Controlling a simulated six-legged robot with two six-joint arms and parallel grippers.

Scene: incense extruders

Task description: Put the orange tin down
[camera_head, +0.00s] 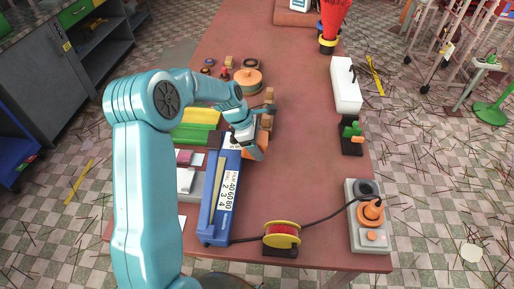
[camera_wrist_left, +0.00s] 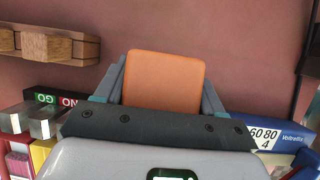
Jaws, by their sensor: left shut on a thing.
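The orange tin (camera_wrist_left: 165,82) is between the two fingers of my left gripper (camera_wrist_left: 165,90) in the left wrist view, with a finger along each side. In the head view my left gripper (camera_head: 250,143) is over the middle of the red-brown table, just beyond the far end of the blue scale-marked device. A small part of the orange tin (camera_head: 258,153) shows at its fingertips. My left gripper is shut on the tin. I cannot tell whether the tin touches the table. My right gripper is not in view.
A wooden rack (camera_wrist_left: 45,45) is close to the gripper. A white case (camera_head: 345,85) and a grey control box (camera_head: 369,215) line the right edge. Bare table (camera_head: 310,150) lies right of the gripper.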

